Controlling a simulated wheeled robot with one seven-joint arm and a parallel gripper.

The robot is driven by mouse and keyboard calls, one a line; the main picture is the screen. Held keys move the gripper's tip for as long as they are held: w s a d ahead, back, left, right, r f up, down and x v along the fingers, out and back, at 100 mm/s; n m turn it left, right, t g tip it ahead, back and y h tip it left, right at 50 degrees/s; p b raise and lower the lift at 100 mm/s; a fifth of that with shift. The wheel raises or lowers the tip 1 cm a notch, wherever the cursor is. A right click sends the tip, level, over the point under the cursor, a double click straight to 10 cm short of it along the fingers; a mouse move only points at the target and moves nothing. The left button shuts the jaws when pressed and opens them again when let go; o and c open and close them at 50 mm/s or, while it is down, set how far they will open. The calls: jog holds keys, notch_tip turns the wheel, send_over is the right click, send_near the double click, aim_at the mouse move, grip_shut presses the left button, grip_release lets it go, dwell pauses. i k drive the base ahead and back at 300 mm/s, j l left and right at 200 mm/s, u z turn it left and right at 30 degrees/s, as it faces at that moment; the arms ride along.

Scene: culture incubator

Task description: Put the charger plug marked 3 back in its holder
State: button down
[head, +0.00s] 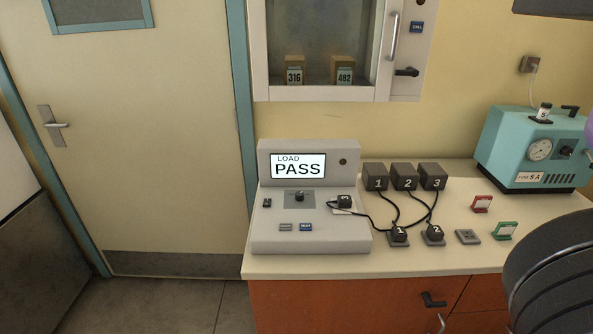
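The black plug marked 3 (344,201) sits on a light pad at the right side of the grey tester (270,225), whose screen reads LOAD PASS. A black cable runs from it toward the charger blocks. Plug 1 (399,233) and plug 2 (434,231) sit on small grey holders on the counter. A third grey holder (467,237), to the right of plug 2, is empty. Charger blocks 1 (376,178), 2 (404,177) and 3 (433,177) stand behind. My gripper is not in view; a dark rounded part of my arm seems to show at lower right.
Black cables cross the counter (300,265) between blocks and plugs. A red-framed tag (481,204) and a green-framed tag (504,231) stand right of the empty holder. A teal machine (505,150) stands at the back right. A glass-fronted cabinet (410,85) hangs above.

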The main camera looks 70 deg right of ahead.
aim_at(343, 201)
jog(key=z, duration=1.45)
